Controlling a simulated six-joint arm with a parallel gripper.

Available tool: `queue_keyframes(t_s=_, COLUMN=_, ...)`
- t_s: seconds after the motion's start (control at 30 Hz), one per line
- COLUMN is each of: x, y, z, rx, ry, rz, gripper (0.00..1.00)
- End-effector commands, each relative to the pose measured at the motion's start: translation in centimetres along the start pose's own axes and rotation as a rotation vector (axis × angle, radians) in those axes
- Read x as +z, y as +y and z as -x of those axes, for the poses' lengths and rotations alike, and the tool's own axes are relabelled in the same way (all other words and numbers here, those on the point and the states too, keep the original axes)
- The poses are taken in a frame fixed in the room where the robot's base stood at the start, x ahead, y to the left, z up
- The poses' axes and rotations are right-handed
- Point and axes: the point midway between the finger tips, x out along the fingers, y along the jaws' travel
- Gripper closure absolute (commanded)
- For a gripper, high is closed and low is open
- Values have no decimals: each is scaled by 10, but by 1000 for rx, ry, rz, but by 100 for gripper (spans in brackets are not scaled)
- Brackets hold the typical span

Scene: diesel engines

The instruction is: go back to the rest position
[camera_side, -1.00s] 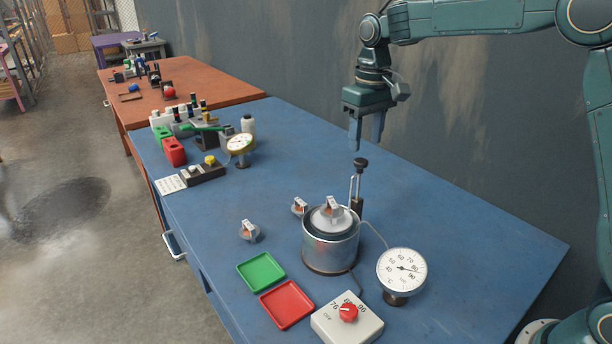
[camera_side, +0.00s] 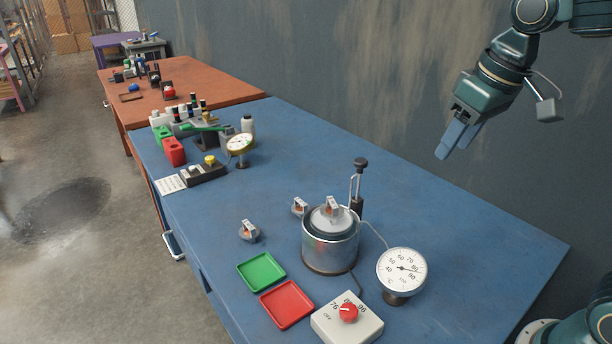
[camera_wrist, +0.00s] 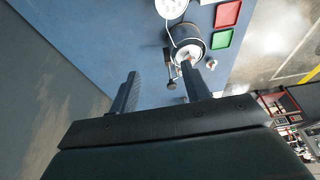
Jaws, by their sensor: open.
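My gripper (camera_side: 458,140) is raised in the air above the right back part of the blue table (camera_side: 470,225), tilted with its fingers pointing down and to the left. Its jaws are open and empty, touching nothing. In the wrist view my gripper (camera_wrist: 165,85) shows two fingers apart, with the table beyond them. The metal pot (camera_side: 330,250) stands on the table well below and to the left of my gripper, with a small tagged part on its top.
A dial thermometer (camera_side: 401,268), a control box with a red knob (camera_side: 347,318), a green tray (camera_side: 261,271) and a red tray (camera_side: 287,304) stand near the pot. Two small tagged parts (camera_side: 249,231) (camera_side: 299,206) lie left of it. The grey wall (camera_side: 330,60) runs behind the table.

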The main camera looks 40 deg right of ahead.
Motion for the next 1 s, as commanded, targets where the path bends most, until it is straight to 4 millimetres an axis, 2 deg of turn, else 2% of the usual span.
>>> queue_keyframes(t_s=0.23, x=53, y=1, z=6, rx=0, ry=81, rz=0, gripper=53)
queue_keyframes(t_s=0.5, x=102, y=1, z=0, rx=1, ry=157, rz=0, gripper=53)
queue_keyframes(t_s=0.7, x=119, y=1, z=-5, rx=1, ry=187, rz=0, gripper=53)
queue_keyframes(t_s=1.0, x=122, y=1, z=-7, rx=1, ry=190, rz=0, gripper=53)
